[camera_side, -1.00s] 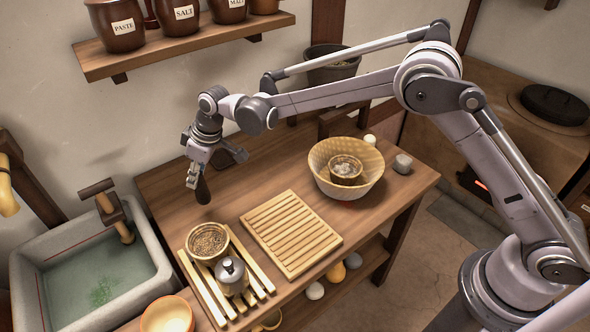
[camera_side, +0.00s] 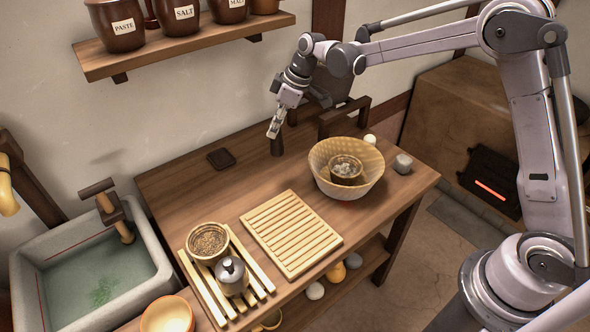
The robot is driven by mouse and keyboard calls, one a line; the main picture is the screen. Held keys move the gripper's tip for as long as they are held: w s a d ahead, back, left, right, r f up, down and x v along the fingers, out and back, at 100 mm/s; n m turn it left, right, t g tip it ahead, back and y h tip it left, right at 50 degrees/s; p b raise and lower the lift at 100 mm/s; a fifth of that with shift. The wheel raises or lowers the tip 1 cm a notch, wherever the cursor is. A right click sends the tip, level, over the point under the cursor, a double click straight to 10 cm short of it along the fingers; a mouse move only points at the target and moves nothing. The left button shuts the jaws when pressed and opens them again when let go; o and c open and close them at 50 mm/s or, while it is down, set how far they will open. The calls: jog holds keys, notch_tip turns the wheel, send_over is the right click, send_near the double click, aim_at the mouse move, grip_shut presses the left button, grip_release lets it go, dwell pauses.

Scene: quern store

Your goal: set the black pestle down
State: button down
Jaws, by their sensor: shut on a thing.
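My gripper (camera_side: 274,132) is over the back of the wooden table (camera_side: 180,192), left of the woven basket. It is shut on the black pestle (camera_side: 277,147), which hangs upright below the jaws. The pestle's lower end is close to the tabletop; I cannot tell whether it touches. Its upper part is hidden by the jaws.
A woven basket (camera_side: 322,162) holding a small bowl (camera_side: 346,168) stands to the right, near a grey cup (camera_side: 403,163). A slatted board (camera_side: 291,233) lies in front. A dark square pad (camera_side: 221,159) lies to the left. The tabletop between pad and board is clear.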

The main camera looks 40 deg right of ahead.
jog(key=s+d, duration=0.1)
jog(key=d, duration=0.3)
jog(key=shift+w+a+f, duration=0.55)
jog(key=shift+a+f, duration=1.2)
jog(key=shift+f, duration=0.1)
jog(key=shift+w+a+f, duration=0.55)
jog(key=shift+a+f, duration=1.2)
jog(key=shift+f, duration=0.05)
jog(key=shift+w+a+f, duration=0.55)
jog(key=shift+a+f, duration=1.2)
jog(key=shift+f, duration=0.1)
jog(key=shift+f, duration=0.1)
jog(key=c, duration=1.1)
grip_release()
